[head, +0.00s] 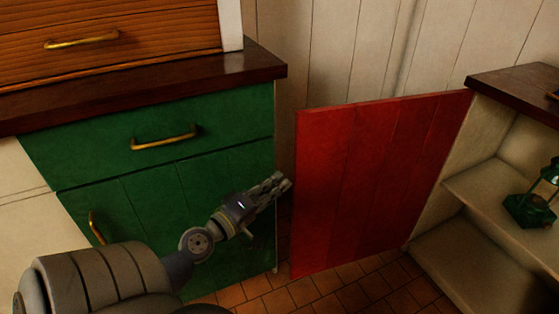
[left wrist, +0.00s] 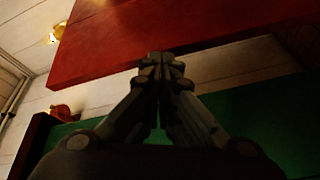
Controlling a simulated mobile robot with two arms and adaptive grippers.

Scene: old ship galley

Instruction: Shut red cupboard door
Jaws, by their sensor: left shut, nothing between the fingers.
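The red cupboard door (head: 375,180) stands wide open in the head view, hinged at its right edge on the cream cupboard (head: 455,190). Its free edge points left toward the green cabinet. My left gripper (head: 282,183) is shut and empty, just left of that free edge, in the gap between door and green cabinet. In the left wrist view the shut fingers (left wrist: 160,60) point toward the red door (left wrist: 130,40), which fills the upper part. Whether they touch it I cannot tell. My right gripper is not in view.
The green cabinet (head: 225,110) with brass handles and a dark wooden top (head: 150,85) stands close on the left. The open cupboard's shelf (head: 500,190) holds a green lantern-like object (head: 530,208). Tiled floor (head: 340,285) lies below the door.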

